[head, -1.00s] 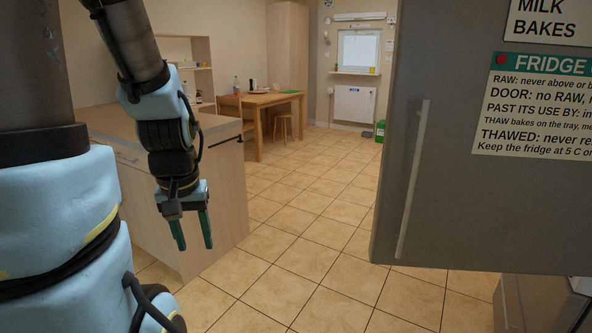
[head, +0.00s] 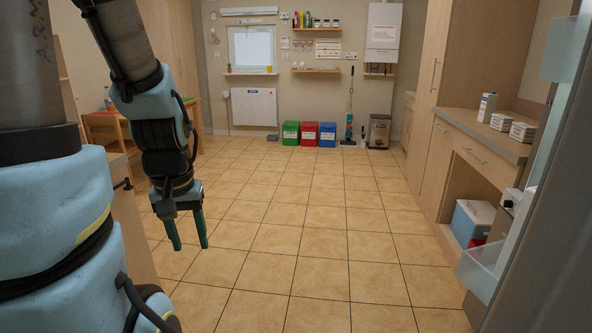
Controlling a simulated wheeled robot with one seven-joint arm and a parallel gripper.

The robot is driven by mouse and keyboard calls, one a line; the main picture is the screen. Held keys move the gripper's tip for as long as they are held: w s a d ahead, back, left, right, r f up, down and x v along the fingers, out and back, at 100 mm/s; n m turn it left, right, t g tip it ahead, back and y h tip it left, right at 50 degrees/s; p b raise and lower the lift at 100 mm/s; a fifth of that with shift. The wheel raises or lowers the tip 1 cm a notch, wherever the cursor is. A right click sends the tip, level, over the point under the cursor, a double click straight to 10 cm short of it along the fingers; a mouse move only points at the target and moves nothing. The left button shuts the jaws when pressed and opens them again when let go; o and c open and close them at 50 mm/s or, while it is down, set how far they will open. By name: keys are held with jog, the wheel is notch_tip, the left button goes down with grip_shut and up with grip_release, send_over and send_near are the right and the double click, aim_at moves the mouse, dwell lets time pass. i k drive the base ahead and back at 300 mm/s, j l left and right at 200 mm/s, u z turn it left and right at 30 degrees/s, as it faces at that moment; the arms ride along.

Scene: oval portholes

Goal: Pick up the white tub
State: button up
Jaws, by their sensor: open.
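My gripper (head: 188,233) hangs at the left of the head view, open and empty, with its green fingers pointing down over the tiled floor. Two small white tub-like containers with dark marks, a left one (head: 501,122) and a right one (head: 522,132), stand on the counter at the right. They are far from my gripper. They are too small to read, so I cannot tell whether either is the white tub.
A carton (head: 487,107) stands on the counter (head: 462,121). An open fridge door (head: 548,215) with clear shelves fills the right edge. A blue-and-white box (head: 471,221) sits under the counter. Green, red and blue bins (head: 309,134) line the far wall. The middle floor is clear.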

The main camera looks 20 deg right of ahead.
aim_at(501, 123)
jog(key=i+l+z, duration=0.2)
jog(key=i+z, duration=0.2)
jog(key=i, duration=0.25)
jog(key=i+z, duration=0.4)
jog(key=i, duration=0.25)
jog(key=i+j+z, duration=0.25)
jog(key=i+z, duration=0.15)
jog(key=i, duration=0.3)
jog(key=i+l+z, duration=0.1)
jog(key=i+z, duration=0.15)
jog(key=i, duration=0.45)
jog(key=i+z, duration=0.25)
jog(key=i, duration=0.4)
jog(key=i+j+z, duration=0.25)
jog(key=i, duration=0.45)
jog(key=l, duration=0.1)
